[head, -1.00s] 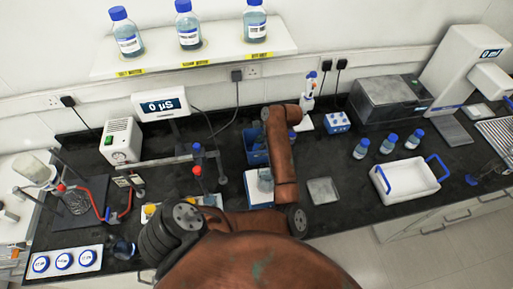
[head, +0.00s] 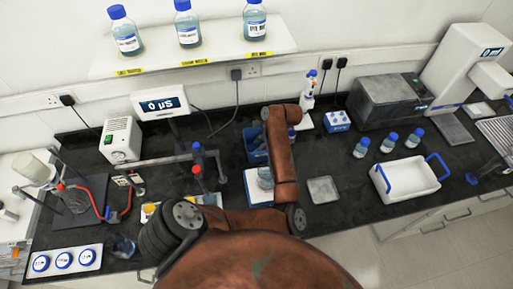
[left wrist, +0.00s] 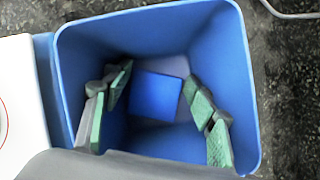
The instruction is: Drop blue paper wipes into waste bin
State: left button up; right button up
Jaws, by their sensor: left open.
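The waste bin is an open blue box; its rim (left wrist: 150,12) fills most of the left wrist view. In the head view the bin (head: 254,146) stands on the dark bench, partly covered by my left arm. A flat blue square, seemingly a paper wipe (left wrist: 156,97), lies low inside the bin, apart from the fingers. A paler square patch (left wrist: 166,65) shows behind it; I cannot tell if it is another wipe. My left gripper (left wrist: 158,115) is open, its green-padded fingers spread inside the bin's outline with nothing between them. In the head view the arm hides its fingertips.
A white device (head: 252,190) stands close to the bin, and a retort stand (head: 198,165) is left of it. A grey square plate (head: 323,190) lies to the right, then a white tray with blue handles (head: 405,186). Several bottles stand behind the tray.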

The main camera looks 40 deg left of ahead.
pick_arm(q)
jog(key=b+v, duration=0.1)
jog(key=v, duration=1.1)
jog(key=shift+r+b, duration=0.3)
jog(key=shift+r, duration=0.05)
jog(key=shift+w, duration=0.1)
jog(key=shift+d+f, duration=0.1)
jog(key=shift+d, duration=0.05)
